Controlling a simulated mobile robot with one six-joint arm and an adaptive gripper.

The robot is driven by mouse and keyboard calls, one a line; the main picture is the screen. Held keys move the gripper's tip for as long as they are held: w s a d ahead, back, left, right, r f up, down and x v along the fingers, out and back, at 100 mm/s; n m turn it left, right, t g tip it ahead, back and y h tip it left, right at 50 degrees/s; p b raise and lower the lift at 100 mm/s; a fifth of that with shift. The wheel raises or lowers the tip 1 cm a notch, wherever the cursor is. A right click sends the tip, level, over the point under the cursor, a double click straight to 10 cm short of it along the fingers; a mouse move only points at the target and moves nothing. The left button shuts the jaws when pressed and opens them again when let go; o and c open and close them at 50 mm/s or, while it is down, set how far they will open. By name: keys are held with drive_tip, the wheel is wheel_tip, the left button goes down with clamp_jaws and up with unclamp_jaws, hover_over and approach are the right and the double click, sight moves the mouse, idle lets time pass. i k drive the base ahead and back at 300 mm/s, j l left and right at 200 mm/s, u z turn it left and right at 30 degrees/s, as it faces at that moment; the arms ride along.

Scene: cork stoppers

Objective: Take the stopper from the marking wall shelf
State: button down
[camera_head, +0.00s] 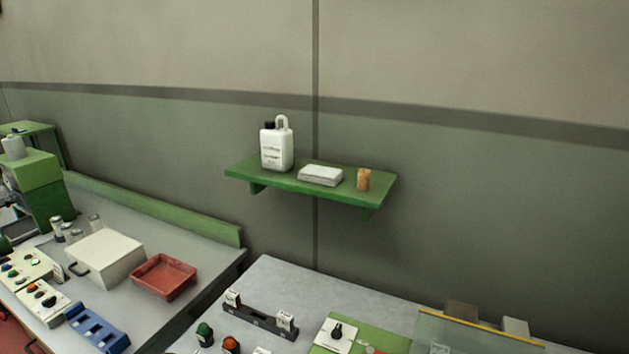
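A small tan cork stopper (363,180) stands upright near the right end of a green wall shelf (262,180). To its left on the shelf lies a flat white block or stack (321,175), apart from the stopper. A white jug with a dark cap (277,147) stands further left. My gripper is not in view.
Below the shelf is a grey bench (290,275) with a black holder, a green mat (368,345) and a clear panel with a yellow edge (475,330). A left bench carries a red tray (163,277), a white box (105,256) and control boxes. Space before the shelf looks clear.

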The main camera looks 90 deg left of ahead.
sight(364, 174)
drive_tip(key=u, duration=2.75)
